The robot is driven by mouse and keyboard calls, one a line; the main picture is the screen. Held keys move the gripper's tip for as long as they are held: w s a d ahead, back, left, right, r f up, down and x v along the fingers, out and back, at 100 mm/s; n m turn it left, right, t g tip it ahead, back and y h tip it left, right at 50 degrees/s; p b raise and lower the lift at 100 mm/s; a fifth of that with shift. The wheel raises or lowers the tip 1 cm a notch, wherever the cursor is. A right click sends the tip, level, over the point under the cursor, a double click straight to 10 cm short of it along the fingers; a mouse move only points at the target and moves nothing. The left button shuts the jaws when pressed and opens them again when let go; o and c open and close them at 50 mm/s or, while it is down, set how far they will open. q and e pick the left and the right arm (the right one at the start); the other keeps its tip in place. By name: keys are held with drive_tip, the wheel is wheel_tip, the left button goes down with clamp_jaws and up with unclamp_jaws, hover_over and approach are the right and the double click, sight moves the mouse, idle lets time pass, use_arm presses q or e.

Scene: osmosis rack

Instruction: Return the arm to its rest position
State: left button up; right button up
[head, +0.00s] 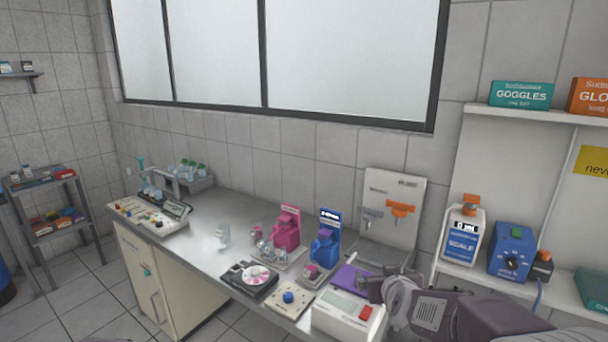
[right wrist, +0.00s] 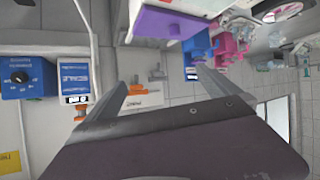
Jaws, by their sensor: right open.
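My right arm (head: 480,316) comes in from the lower right in the head view. Its gripper (head: 380,288) is at the right end of the bench, by the white device with a red button (head: 347,314) and the purple pad (head: 352,279). In the right wrist view the two fingers of this gripper (right wrist: 166,88) stand wide apart with nothing between them. That view is turned over, with the bench along its top.
The grey bench (head: 218,262) holds pink (head: 287,232) and blue (head: 325,248) dispensers, a disc device (head: 249,278) and a rack board (head: 392,217). A scale (head: 461,240) and a blue dial box (head: 511,252) stand on the right shelf, close to my right arm.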

drive_tip(key=s+f+g, duration=0.3)
drive_tip(key=s+f, duration=0.2)
drive_tip(key=s, duration=0.4)
drive_tip(key=s+a+f+g+y, duration=0.1)
drive_tip(key=s+f+g, duration=0.3)
drive_tip(key=s, duration=0.5)
drive_tip(key=s+a+f+g, duration=0.1)
drive_tip(key=s+f+g, duration=0.3)
drive_tip(key=s+f, duration=0.4)
drive_tip(key=shift+s+m, duration=0.3)
drive_tip(key=shift+s, duration=0.1)
